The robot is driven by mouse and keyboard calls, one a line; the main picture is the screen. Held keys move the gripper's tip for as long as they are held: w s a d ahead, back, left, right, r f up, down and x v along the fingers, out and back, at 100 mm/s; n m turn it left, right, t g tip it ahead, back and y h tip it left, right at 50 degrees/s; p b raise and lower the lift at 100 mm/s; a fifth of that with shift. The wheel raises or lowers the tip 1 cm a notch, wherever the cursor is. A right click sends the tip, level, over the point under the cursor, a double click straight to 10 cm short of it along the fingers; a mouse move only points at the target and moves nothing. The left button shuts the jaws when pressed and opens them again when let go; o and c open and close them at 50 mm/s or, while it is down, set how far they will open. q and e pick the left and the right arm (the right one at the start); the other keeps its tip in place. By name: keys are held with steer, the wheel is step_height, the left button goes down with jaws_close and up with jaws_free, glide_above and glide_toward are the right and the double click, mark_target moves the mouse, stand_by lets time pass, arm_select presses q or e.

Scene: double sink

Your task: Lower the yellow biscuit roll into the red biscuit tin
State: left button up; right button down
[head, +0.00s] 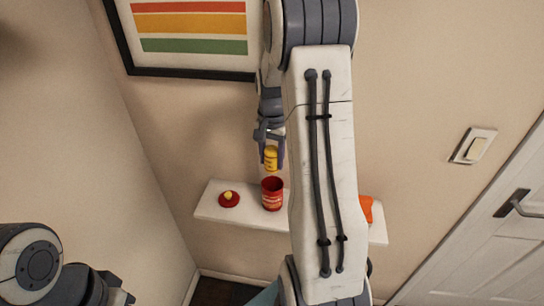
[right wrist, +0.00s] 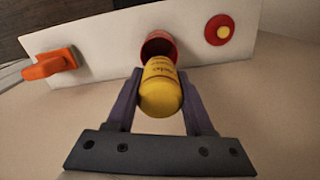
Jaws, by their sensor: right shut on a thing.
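The yellow biscuit roll (head: 271,158) is held upright between the fingers of my right gripper (head: 270,150), which is shut on it. The red biscuit tin (head: 272,195) stands open on the white shelf, just below the roll. In the head view the roll's lower end is a little above the tin's rim, apart from it. In the right wrist view the roll (right wrist: 161,88) shows between the two fingers, and the tin's mouth (right wrist: 158,45) lies just beyond, partly hidden by the roll. My left arm shows at the lower left of the head view, its gripper out of view.
A red lid with a yellow knob (head: 229,199) lies on the white shelf (head: 210,208), left of the tin. An orange object (right wrist: 50,65) is at the shelf's other end, mostly hidden by my arm in the head view. A framed striped picture (head: 190,72) hangs above.

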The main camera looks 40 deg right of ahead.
mark_target(272, 178)
steer(key=shift+f+b, duration=2.5)
steer(key=shift+f, duration=1.55)
steer(key=shift+s+a+f+b, duration=0.15)
steer(key=shift+s+f+b, duration=0.2)
steer(key=shift+f, duration=0.2)
steer(key=shift+c, duration=1)
jaws_free()
steer(key=shift+w+r, duration=0.2)
steer(key=shift+r, duration=0.2)
step_height(272, 178, up, 11)
steer(key=shift+r+b, duration=0.1)
steer(key=shift+b, duration=0.65)
